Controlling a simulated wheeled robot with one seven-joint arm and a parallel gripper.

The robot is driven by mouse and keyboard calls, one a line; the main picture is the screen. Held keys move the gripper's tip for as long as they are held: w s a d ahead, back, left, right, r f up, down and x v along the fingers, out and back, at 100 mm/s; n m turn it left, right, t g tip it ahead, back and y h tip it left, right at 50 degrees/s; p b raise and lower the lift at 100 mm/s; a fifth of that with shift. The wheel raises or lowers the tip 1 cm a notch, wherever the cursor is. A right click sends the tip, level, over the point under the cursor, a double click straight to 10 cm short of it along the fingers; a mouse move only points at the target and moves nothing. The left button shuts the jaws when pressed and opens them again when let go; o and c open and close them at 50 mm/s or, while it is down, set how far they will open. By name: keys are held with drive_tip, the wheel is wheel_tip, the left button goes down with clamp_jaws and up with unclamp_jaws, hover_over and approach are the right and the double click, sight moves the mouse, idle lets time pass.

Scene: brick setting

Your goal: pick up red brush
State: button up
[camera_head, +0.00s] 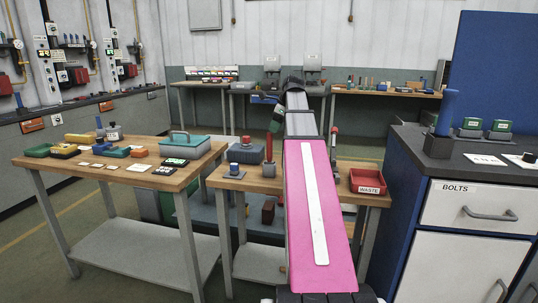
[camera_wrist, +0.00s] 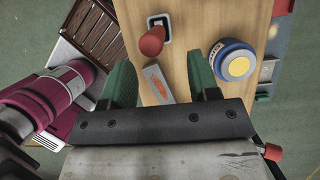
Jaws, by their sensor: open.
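A red upright handle (camera_head: 268,150), which looks like the red brush, stands on the middle wooden table. In the wrist view the red handle (camera_wrist: 152,40) is seen from above, at a small dark square with a pale border; its bristles cannot be made out. My gripper (camera_wrist: 162,80) is open, with two green fingers apart and nothing held between them. The red handle lies beyond the fingertips in the wrist view, apart from them. In the head view my gripper (camera_head: 276,120) shows small, above the table near the red handle.
A flat metal piece with an orange mark (camera_wrist: 158,84) lies below the gap between my fingers. A red WASTE tray (camera_head: 368,181) is at the table's right. A cabinet (camera_head: 470,210) stands further right.

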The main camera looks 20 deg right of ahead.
hover_over(270, 154)
drive_tip(key=w, duration=0.2)
drive_tip(key=shift+s+f, duration=0.2)
drive_tip(key=shift+f, duration=3.05)
drive_tip(key=c, duration=1)
